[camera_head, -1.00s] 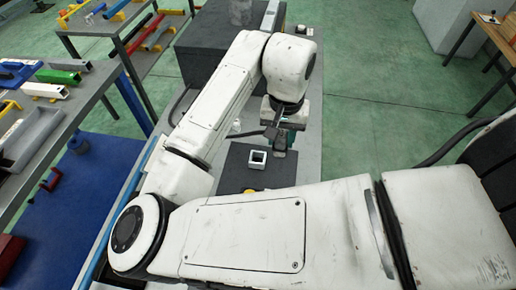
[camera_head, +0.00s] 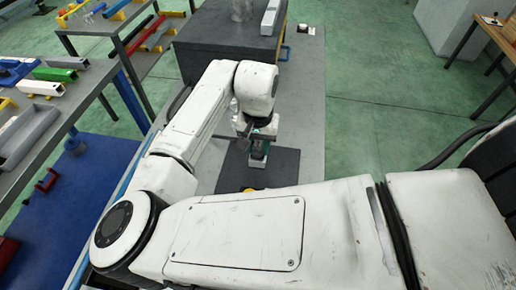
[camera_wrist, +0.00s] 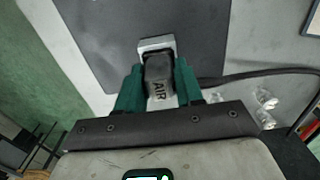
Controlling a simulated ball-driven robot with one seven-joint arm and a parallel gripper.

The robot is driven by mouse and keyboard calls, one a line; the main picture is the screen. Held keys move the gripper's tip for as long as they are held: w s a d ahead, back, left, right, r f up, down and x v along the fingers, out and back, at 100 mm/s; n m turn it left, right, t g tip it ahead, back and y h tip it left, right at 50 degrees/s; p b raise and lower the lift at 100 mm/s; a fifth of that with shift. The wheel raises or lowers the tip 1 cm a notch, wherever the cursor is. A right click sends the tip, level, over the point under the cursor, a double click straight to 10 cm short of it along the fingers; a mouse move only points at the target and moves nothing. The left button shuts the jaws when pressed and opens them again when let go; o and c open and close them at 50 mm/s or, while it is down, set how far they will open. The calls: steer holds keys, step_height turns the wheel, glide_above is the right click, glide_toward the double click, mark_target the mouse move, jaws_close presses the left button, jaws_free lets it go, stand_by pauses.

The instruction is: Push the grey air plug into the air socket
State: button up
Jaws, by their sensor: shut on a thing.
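The grey air plug (camera_wrist: 159,70), marked AIR, is between the green fingers of my gripper (camera_wrist: 158,84) in the wrist view. My gripper is shut on it. The air socket (camera_wrist: 155,43), a pale square-rimmed block, is directly ahead of the plug; its rim shows beyond the plug's far end. The plug hides the socket's opening, so I cannot tell whether its tip is inside. In the head view my gripper (camera_head: 263,143) is over the socket (camera_head: 257,164), covering most of it. The plug is hard to make out there.
A black mat (camera_head: 285,172) lies around the socket on the grey bench (camera_head: 312,110). A dark cable (camera_wrist: 245,77) runs right from the plug. Small clear pieces (camera_wrist: 265,98) lie near it. A large dark block (camera_head: 225,42) stands at the bench's far end.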

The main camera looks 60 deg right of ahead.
steer(key=shift+f, duration=0.1)
steer(key=o, duration=1.1)
steer(key=shift+o, duration=0.2)
step_height(320, 180, up, 12)
steer(key=b, duration=0.1)
steer(key=shift+r+b, duration=0.2)
steer(key=shift+b, duration=0.15)
